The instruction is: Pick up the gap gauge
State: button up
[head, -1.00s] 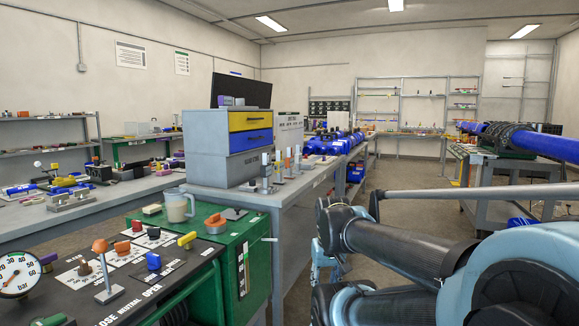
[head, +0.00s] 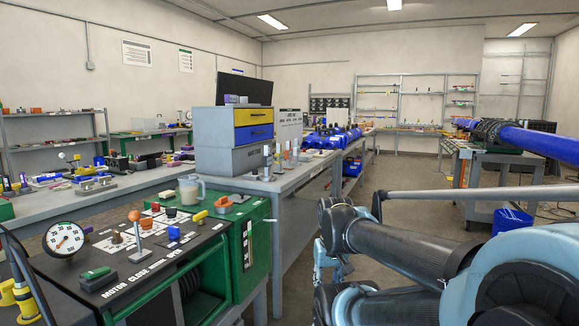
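I cannot make out a gap gauge for certain in the head view. Small tools and parts lie on the green cart (head: 258,262) at the front left and on the grey bench behind it, too small to tell apart. My arm fills the lower right. My gripper does not show.
A grey bench (head: 285,186) with a drawer cabinet (head: 213,140) stands behind the cart. A long bench (head: 100,205) runs along the left. A blue pipe (head: 535,140) lies on a cart at the right.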

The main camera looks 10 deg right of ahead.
aim_at(288, 153)
jog(key=z, duration=0.45)
jog(key=i, duration=0.55)
jog(key=z, duration=0.65)
jog(key=i, duration=1.1)
jog(key=u, duration=0.3)
jog(key=i, duration=0.9)
jog(key=u, duration=0.95)
jog(key=i, duration=0.3)
jog(key=u, duration=0.1)
